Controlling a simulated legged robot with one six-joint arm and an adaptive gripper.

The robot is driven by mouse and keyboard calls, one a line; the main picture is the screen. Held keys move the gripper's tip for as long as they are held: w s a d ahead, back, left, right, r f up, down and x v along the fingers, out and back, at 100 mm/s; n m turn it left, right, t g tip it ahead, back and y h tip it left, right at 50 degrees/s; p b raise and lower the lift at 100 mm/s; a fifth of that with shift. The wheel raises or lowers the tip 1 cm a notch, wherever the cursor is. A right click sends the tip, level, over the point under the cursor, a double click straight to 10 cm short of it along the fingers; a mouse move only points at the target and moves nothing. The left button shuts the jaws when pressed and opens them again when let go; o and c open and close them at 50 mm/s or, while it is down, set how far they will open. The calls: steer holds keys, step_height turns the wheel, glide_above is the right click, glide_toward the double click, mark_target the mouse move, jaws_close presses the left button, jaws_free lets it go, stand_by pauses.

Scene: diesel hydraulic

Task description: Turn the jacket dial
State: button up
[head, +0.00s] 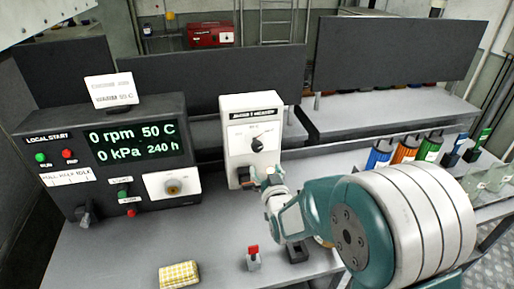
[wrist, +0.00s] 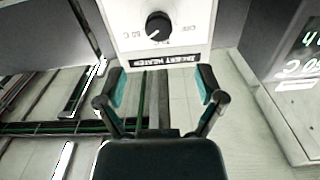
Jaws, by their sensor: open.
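The jacket dial (head: 257,145) is a black round knob on the front of a white upright box (head: 235,122) labelled as the jacket heater. In the wrist view the knob (wrist: 158,26) appears upside down at the top, with a small light mark at its lower left and printed settings around it. My gripper (head: 262,178) is in front of the lower part of the box, below the knob. In the wrist view its two teal-padded fingers (wrist: 161,86) are spread wide with nothing between them. The gripper is apart from the knob.
A dark control panel (head: 110,115) with a green display, buttons and a smaller dial stands to the left. A yellow checked cloth (head: 179,275) and a red-topped switch (head: 253,258) are on the grey bench. Several coloured bottles (head: 405,150) stand at the right.

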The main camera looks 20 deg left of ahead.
mark_target(258, 149)
steer(key=x, duration=1)
steer(key=shift+w, duration=0.2)
steer(key=c, duration=1.1)
